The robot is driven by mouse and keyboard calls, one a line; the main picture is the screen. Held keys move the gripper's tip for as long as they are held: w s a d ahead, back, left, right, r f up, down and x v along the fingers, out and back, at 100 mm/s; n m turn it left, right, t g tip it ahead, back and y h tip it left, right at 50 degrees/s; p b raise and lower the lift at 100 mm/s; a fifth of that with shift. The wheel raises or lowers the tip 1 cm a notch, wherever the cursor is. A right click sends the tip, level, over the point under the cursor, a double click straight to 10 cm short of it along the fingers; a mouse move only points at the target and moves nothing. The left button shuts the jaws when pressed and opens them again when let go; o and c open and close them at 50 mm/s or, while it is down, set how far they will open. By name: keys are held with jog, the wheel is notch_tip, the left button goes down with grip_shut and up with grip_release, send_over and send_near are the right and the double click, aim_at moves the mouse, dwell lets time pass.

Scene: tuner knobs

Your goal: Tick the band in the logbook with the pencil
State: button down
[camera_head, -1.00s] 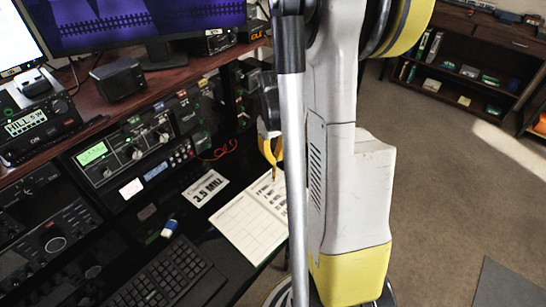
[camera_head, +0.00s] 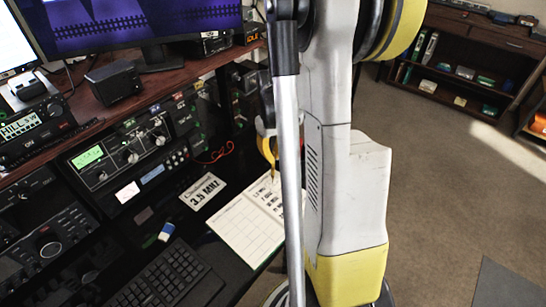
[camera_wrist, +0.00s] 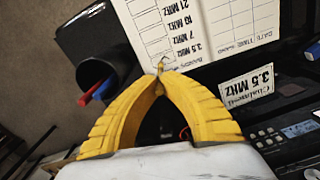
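The open logbook (camera_head: 240,235) lies on the dark desk. Its printed page (camera_wrist: 233,42) shows band rows, including 7 MHz and 3.5 MHz, upside down in the wrist view. My gripper (camera_wrist: 160,76) has its yellow fingers closed together at the tips, over the page's near edge. A short yellow pencil end (camera_wrist: 161,66) sticks out between the fingertips, close to the 3.5 MHz row. A small dark mark shows beside it; I cannot tell if it is pencil lead or a drawn line. In the head view my gripper (camera_head: 271,160) is partly hidden by my arm.
A card reading 3.5 MHz (camera_head: 203,191) lies beside the logbook. A dark cup (camera_wrist: 93,75) with red and blue pens stands left of the page in the wrist view. A keyboard (camera_head: 165,280), an eraser (camera_head: 166,232) and radio units (camera_head: 125,160) are nearby.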

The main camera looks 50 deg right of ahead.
jog(key=shift+w+d, duration=0.4)
jog(key=shift+d, duration=0.15)
dwell(0.5)
notch_tip(320, 180, up, 6)
jog(key=p, duration=0.4)
dwell(0.7)
